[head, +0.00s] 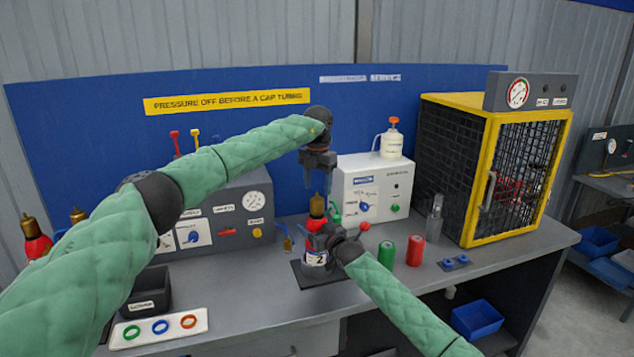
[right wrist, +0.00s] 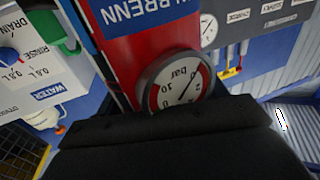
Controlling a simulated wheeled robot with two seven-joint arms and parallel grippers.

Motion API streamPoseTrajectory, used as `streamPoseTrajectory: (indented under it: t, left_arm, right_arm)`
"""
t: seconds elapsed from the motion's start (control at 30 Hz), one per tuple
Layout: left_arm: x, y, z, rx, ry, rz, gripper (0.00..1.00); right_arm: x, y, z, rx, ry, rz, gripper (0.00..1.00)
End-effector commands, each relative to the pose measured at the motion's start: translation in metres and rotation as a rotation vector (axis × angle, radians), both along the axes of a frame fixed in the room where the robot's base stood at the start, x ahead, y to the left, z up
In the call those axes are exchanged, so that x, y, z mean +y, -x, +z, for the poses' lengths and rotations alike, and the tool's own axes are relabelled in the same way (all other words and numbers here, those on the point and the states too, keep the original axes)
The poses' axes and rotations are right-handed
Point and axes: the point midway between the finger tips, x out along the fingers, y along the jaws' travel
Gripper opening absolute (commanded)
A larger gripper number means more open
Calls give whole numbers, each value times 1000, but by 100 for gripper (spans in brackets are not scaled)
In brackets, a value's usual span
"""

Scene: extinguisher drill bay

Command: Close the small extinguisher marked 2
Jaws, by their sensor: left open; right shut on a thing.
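The small extinguisher marked 2 (head: 316,260) stands upright on a dark plate (head: 303,281) at the bench's middle, with a white label and a brass top (head: 317,205). My right gripper (head: 326,238) is shut on it from the right and hides part of its body. In the right wrist view its red body (right wrist: 150,75) shows upside down, with a blue label and a bar gauge (right wrist: 175,82); my dark gripper fills the bottom and its fingertips are hidden. My left gripper (head: 319,182) is open, pointing down just above the brass top, with nothing visible between its fingers.
Green (head: 386,252) and red (head: 415,250) cylinders stand to the right, near a yellow-framed mesh cage (head: 470,240). A white rinse box (head: 372,187) and a grey panel box (head: 232,222) stand behind. A ring tray (head: 160,328) and black bin (head: 148,292) lie at front left.

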Motion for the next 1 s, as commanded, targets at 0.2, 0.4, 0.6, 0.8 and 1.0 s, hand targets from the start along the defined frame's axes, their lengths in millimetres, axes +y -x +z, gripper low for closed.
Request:
streamPoseTrajectory:
  t: [0.2,0.4,0.6,0.8,1.0]
  left_arm:
    - [0,0,2,0,1,310,58]
    - [0,0,3,-1,-1,601,58]
    - [1,0,5,0,0,891,58]
    - [1,0,6,0,-2,1145,58]
    - [2,0,6,0,-3,1296,58]
  right_arm:
    - [0,0,1,-1,-1,0,6]
    - [0,0,1,-1,-1,0,6]
    - [0,0,1,-1,-1,0,6]
    - [0,0,1,-1,-1,0,6]
    - [0,0,1,-1,-1,0,6]
